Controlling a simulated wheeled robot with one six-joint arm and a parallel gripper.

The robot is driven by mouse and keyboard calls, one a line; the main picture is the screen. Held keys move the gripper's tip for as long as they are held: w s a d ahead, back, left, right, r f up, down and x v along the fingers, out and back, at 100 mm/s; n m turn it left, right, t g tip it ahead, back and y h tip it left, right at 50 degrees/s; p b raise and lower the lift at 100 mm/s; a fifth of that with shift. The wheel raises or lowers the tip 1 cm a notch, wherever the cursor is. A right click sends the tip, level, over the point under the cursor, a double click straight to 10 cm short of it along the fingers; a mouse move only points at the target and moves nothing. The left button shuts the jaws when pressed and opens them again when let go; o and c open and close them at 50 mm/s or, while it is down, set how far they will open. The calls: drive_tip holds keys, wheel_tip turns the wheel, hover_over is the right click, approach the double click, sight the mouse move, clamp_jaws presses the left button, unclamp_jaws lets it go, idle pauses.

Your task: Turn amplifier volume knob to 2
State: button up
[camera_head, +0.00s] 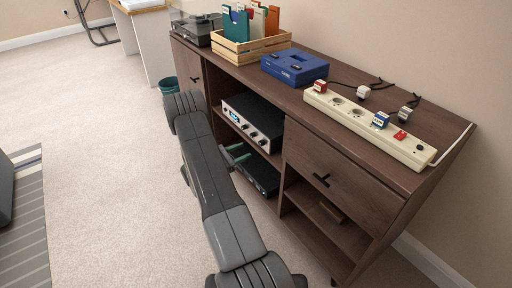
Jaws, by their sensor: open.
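The amplifier (250,118) is a silver-fronted box with a dark top, on the upper open shelf of the brown cabinet. A small lit display (234,117) is at its left, and dark round knobs (254,134) run along the front to the right. Which knob is the volume knob, and where it points, is too small to read. My grey arm hides the gripper's base and part of the shelf's left side.
A second black device (262,176) sits on the shelf below. A drawer with a black handle (321,180) is at the right. On top are a power strip (370,125), a blue case (295,66), a wooden crate (250,49) and a turntable (196,30).

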sight(260, 144)
drive_tip(key=x, duration=0.7)
drive_tip(key=shift+b, duration=0.4)
clamp_jaws()
